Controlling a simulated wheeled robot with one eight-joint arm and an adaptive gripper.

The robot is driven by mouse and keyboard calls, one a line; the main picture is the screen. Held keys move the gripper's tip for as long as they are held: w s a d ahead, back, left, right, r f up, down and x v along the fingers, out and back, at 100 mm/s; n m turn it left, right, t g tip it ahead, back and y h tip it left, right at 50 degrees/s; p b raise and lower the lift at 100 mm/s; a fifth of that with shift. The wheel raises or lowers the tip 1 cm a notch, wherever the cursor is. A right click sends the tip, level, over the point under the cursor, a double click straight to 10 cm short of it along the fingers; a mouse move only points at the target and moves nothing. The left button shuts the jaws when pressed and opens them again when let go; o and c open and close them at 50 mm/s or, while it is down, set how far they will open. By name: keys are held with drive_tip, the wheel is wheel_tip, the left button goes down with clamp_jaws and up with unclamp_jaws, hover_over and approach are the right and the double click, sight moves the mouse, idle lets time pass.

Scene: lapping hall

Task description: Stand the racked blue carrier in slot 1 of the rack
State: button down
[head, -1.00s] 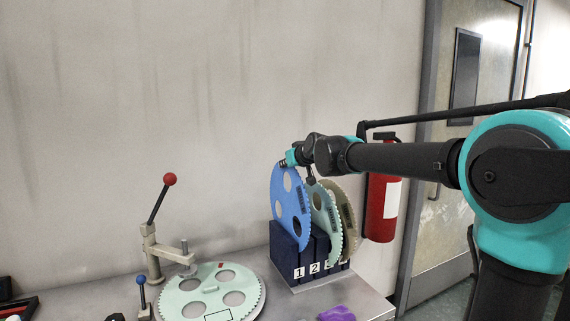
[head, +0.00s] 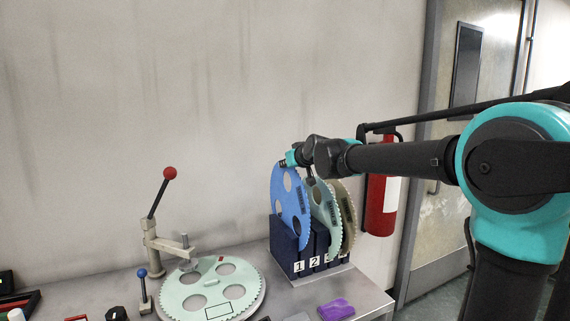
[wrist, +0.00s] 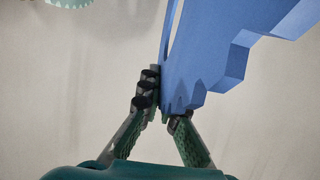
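The blue carrier (head: 290,205), a toothed disc with round holes, is upright at the left end of the dark blue rack (head: 285,252). Its lower part is down between the rack's walls at the slot labelled 1; I cannot tell whether it touches the slot's bottom. My gripper (head: 290,159) is at its top edge. In the wrist view the fingers (wrist: 165,105) are on either side of the blue carrier's (wrist: 205,50) toothed rim, closed on it. A pale green carrier (head: 328,215) and a tan carrier (head: 347,212) stand in the slots to the right.
Another pale green carrier (head: 190,295) lies flat on a round plate at left, beside a clamp post with a red-knobbed lever (head: 160,195). A purple object (head: 336,308) lies in front of the rack. A red fire extinguisher (head: 381,195) is on the wall behind, at right.

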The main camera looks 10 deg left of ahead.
drive_tip(key=shift+f, duration=3.45)
drive_tip(key=c, duration=1.6)
unclamp_jaws()
drive_tip(key=shift+c, duration=0.2)
drive_tip(key=v, duration=1.2)
drive_tip(key=shift+f, duration=0.1)
drive_tip(key=shift+d, duration=0.1)
